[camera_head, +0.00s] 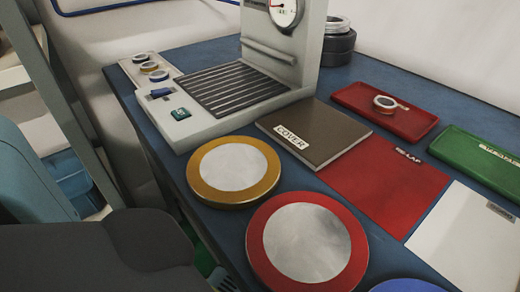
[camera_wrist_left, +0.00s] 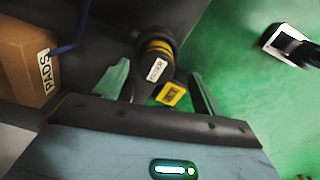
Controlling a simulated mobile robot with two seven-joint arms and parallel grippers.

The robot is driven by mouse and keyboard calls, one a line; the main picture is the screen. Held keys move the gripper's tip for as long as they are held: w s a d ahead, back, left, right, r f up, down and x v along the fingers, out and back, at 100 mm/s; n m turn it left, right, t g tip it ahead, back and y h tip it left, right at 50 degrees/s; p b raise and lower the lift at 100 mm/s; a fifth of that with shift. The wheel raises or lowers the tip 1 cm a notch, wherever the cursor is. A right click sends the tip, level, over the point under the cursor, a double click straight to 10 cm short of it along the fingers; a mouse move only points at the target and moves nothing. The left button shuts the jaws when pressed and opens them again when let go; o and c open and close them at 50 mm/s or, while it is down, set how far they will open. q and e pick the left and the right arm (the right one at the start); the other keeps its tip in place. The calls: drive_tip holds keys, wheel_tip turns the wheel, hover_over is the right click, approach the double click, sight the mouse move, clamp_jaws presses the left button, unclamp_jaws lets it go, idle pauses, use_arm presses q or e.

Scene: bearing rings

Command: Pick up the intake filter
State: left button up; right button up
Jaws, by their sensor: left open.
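In the left wrist view, a dark cylinder with a yellow band and a small white label (camera_wrist_left: 156,68) lies ahead of my left gripper (camera_wrist_left: 160,88). The label is too blurred to read, but this may be the intake filter. A yellow tag (camera_wrist_left: 171,93) is beside its near end. My left gripper is open, with one finger on each side of the cylinder and tag in the picture. Nothing is visibly clamped, and I cannot tell the remaining distance. In the head view my left arm hides the area at lower left. My right gripper is not in view.
A brown box marked PADS (camera_wrist_left: 28,62) stands at left in the wrist view. A white-framed item (camera_wrist_left: 290,45) lies on the green floor (camera_wrist_left: 235,60). The head view shows a blue bench (camera_head: 215,55) with a gauge press (camera_head: 285,65), round discs and trays.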

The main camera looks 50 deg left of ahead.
use_arm(q)
drive_tip(key=shift+w+f+b, duration=0.15)
drive_tip(key=shift+f+b, duration=1.5)
drive_tip(key=shift+f, duration=1)
drive_tip(key=shift+r, duration=0.1)
drive_tip(key=c, duration=1.1)
